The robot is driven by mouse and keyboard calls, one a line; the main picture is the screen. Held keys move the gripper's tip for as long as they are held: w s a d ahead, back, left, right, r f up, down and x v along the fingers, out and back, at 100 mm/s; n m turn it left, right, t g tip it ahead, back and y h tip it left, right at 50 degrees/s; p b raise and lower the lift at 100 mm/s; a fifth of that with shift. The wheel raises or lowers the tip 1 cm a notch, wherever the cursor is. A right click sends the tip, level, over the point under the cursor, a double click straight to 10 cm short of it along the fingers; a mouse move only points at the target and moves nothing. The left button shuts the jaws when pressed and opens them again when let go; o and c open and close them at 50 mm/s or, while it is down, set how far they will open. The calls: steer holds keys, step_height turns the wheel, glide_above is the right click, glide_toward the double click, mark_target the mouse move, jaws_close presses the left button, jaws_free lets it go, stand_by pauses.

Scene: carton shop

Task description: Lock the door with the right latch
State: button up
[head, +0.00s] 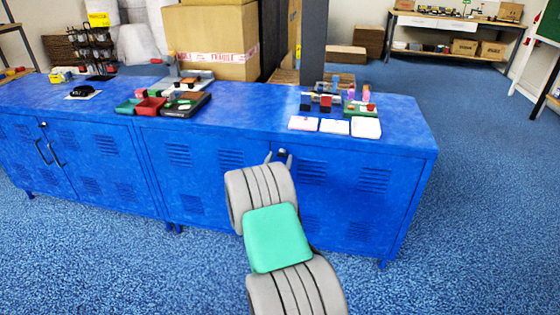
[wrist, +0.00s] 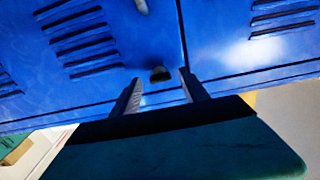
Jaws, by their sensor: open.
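The blue cabinet (head: 215,165) on the right has two louvred doors that meet near the middle of its front. A small dark latch (head: 282,153) sits near the top of that seam, partly hidden by my gripper (head: 279,155). In the wrist view the latch (wrist: 160,74) is a dark knob on the blue door, close to the seam. My gripper (wrist: 160,88) is open, with one finger on each side of the latch's place in the picture. I cannot tell whether the fingers touch it.
A second blue cabinet (head: 90,165) stands at left, with two bar handles (head: 49,151). A pale handle end (wrist: 141,6) shows at the wrist view's top. Trays (head: 185,104) and white cards (head: 333,126) lie on the cabinet top. Blue carpet in front is clear.

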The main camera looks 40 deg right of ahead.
steer(key=shift+w+d, duration=0.35)
steer(key=shift+d, duration=0.1)
jaws_close()
stand_by(0.3)
